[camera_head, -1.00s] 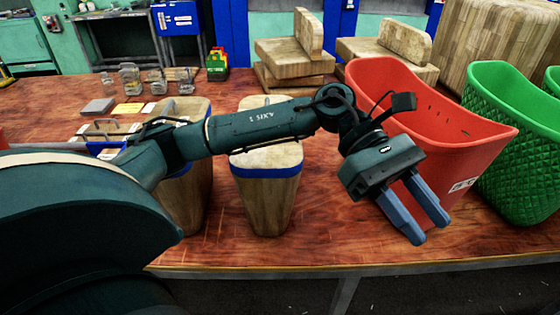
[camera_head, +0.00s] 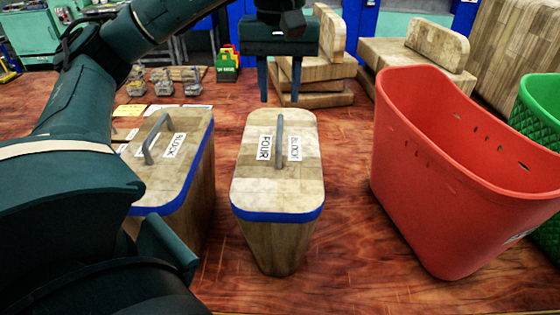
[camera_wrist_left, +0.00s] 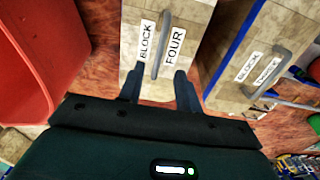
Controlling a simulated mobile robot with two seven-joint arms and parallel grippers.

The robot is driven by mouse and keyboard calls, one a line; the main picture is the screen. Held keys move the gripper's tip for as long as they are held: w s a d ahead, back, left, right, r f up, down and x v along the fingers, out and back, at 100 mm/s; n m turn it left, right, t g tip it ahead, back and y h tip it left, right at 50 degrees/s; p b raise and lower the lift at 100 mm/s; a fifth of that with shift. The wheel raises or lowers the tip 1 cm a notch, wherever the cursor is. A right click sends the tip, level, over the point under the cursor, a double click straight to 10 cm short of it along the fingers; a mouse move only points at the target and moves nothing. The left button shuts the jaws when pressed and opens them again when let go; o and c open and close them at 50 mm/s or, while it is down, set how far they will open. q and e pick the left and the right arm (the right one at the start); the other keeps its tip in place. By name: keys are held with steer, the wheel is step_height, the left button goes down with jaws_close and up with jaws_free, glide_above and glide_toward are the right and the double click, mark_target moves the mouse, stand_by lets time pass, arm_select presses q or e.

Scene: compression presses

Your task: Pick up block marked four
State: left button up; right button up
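The block marked four (camera_head: 277,190) stands on the wooden table in the middle of the head view. It is a wooden block with a blue band, a grey bar handle (camera_head: 279,140) on top and labels reading FOUR and BLOCK. In the left wrist view block four (camera_wrist_left: 185,20) is straight ahead, its handle (camera_wrist_left: 161,45) lying roughly in line with the gap between the fingers. My left gripper (camera_head: 279,97) is open and empty, pointing down above the block's far end, apart from the handle. It also shows in the wrist view (camera_wrist_left: 159,76). My right gripper is not seen.
Block three (camera_head: 165,180) stands close on the left, and its label shows in the wrist view (camera_wrist_left: 245,60). A red bin (camera_head: 440,180) stands to the right, a green bin (camera_head: 545,115) beyond it. Stacked wooden pieces (camera_head: 310,85) lie behind. Bare table separates block four and the red bin.

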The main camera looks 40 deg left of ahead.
mark_target(280, 127)
arm_select(q)
step_height(280, 127, down, 4)
steer(key=shift+f+b, duration=0.1)
steer(key=shift+b, duration=0.65)
steer(key=shift+f, duration=2.4)
steer(key=shift+c, duration=0.2)
jaws_close()
steer(key=shift+r, duration=0.15)
